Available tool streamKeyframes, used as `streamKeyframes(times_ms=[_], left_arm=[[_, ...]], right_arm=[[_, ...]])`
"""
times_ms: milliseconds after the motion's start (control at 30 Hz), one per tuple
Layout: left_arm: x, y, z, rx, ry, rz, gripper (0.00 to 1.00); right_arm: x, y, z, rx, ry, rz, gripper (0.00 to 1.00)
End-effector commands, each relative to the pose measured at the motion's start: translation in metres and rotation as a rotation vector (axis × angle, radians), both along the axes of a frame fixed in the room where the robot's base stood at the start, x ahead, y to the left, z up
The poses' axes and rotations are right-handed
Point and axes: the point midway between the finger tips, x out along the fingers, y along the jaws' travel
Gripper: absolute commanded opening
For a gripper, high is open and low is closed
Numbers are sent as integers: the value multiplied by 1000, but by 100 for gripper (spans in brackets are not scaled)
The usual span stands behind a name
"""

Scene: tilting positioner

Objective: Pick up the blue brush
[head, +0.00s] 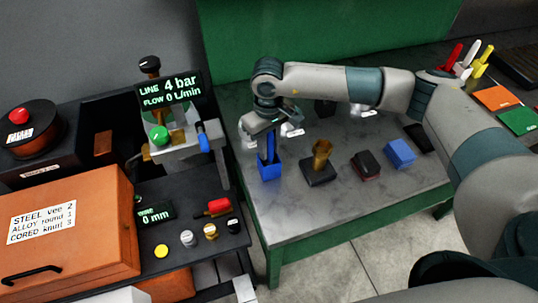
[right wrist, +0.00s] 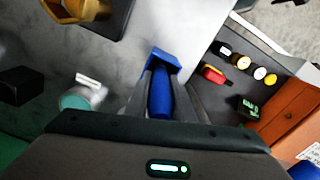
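The blue brush (head: 270,145) stands upright in a blue square holder (head: 269,168) at the left end of the grey table. My right gripper (head: 268,128) is directly above the holder, pointing down at the brush. In the right wrist view its two fingers (right wrist: 162,88) lie on either side of the blue handle (right wrist: 160,98) and appear to press against it. The holder (right wrist: 166,59) shows just beyond the fingertips, and the lower part of the brush is hidden inside it. My left gripper is not in view.
Right of the holder stand a brass piece on a dark base (head: 320,168), a dark block (head: 366,164) and a blue block (head: 399,153). A black bench with knobs (head: 188,238) and an orange case (head: 70,235) stand left. The table's front strip is clear.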

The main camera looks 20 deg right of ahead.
Motion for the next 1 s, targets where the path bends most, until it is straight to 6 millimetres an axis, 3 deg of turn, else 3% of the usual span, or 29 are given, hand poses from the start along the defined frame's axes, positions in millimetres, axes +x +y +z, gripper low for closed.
streamKeyframes(times_ms=[33, 100, 533, 667, 1000], left_arm=[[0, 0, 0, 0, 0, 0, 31], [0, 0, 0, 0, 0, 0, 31], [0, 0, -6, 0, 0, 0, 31], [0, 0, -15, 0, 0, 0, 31], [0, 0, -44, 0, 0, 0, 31]], right_arm=[[0, 0, 0, 0, 0, 0, 9], [0, 0, 0, 0, 0, 0, 0], [1, 0, 7, 1, -3, 0, 0], [1, 0, 20, 0, -4, -1, 0], [1, 0, 75, 1, -5, 1, 0]])
